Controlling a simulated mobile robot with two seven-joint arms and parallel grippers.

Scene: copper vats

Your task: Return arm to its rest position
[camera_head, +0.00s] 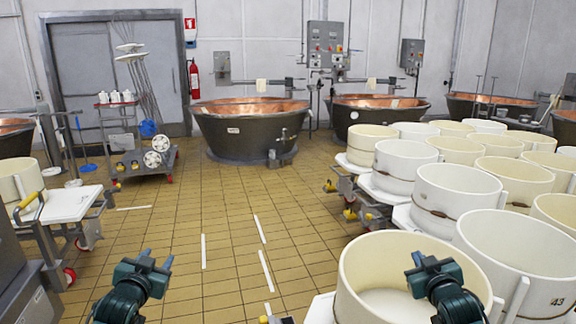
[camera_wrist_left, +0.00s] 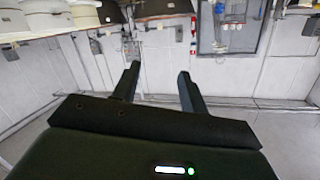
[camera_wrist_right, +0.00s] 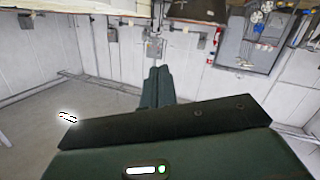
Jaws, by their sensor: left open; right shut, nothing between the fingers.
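My left gripper (camera_head: 155,258) is at the bottom left of the head view, above the tiled floor. Its two fingers stand apart with nothing between them, as the left wrist view (camera_wrist_left: 158,78) also shows. My right gripper (camera_head: 427,258) is at the bottom right of the head view, in front of a large cream mould (camera_head: 382,258). Its fingers are together and empty in the right wrist view (camera_wrist_right: 159,80). I cannot tell how far the right gripper is from the mould wall.
Many cream moulds (camera_head: 455,190) on carts fill the right side. Copper vats (camera_head: 250,130) stand along the back. A trolley with reels (camera_head: 140,160) and a white-topped cart (camera_head: 75,204) stand on the left. The tiled floor (camera_head: 190,220) in the middle is largely clear.

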